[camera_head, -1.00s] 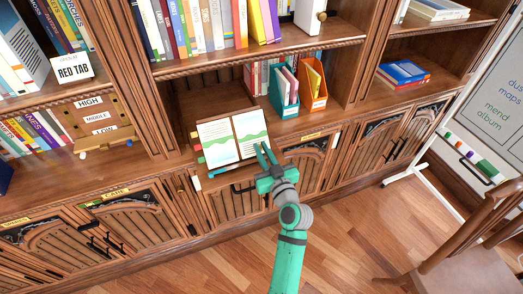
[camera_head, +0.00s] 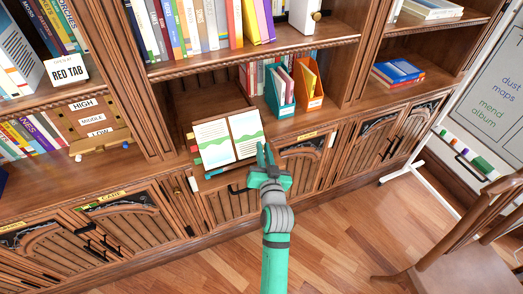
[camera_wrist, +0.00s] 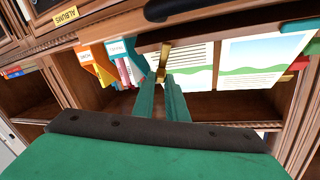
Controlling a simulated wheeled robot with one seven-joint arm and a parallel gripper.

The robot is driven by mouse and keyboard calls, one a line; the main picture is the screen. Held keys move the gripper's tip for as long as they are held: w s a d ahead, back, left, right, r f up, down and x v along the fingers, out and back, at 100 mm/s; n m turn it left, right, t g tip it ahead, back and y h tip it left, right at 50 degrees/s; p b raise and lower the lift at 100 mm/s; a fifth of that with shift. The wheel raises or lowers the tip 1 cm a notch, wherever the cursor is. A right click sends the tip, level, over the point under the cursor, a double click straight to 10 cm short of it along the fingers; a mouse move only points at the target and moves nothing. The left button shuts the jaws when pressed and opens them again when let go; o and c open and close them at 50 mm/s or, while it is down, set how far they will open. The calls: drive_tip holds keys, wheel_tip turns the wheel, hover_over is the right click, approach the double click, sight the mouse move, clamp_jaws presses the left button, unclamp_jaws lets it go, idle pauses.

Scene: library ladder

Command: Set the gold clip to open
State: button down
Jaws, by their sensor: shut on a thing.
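An open book (camera_head: 228,138) with green pictures on its pages stands on the lower shelf ledge. In the wrist view its pages (camera_wrist: 262,60) show behind the fingers. The small gold clip (camera_wrist: 163,58) is at my fingertips in the wrist view, at the edge of the book. My gripper (camera_head: 265,152) is at the book's lower right corner. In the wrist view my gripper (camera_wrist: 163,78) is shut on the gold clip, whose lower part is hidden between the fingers. In the head view the clip is hidden by my gripper.
Teal (camera_head: 280,93) and orange (camera_head: 309,87) file holders stand behind the book to the right. Cabinet doors with dark handles (camera_head: 240,188) lie below the ledge. A wooden chair (camera_head: 470,240) stands at the right; the floor between is clear.

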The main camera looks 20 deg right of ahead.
drive_tip(key=m, duration=0.1)
drive_tip(key=m+h, duration=0.1)
drive_tip(key=d+m+g+h, duration=0.1)
drive_tip(key=shift+f+m, duration=0.25)
drive_tip(key=shift+m, duration=0.15)
drive_tip(key=shift+a+f+m+g+h, duration=0.1)
drive_tip(key=shift+m+g+h, duration=0.35)
drive_tip(key=shift+m, duration=0.55)
drive_tip(key=m, duration=0.1)
drive_tip(key=m+g, duration=0.1)
drive_tip(key=s+d+f+m+g+h, duration=0.1)
drive_tip(key=m, duration=0.1)
drive_tip(key=shift+d+g, duration=0.1)
drive_tip(key=shift+g, duration=0.15)
drive_tip(key=m+g, duration=0.1)
drive_tip(key=m, duration=0.1)
drive_tip(key=f+m+g, duration=0.1)
drive_tip(key=m, duration=0.1)
drive_tip(key=shift+s+d+g, duration=0.15)
drive_tip(key=shift+s+g, duration=0.15)
drive_tip(key=shift+s, duration=0.1)
drive_tip(key=shift+f+m, duration=0.15)
drive_tip(key=shift+m, duration=0.35)
drive_tip(key=shift+g, duration=0.3)
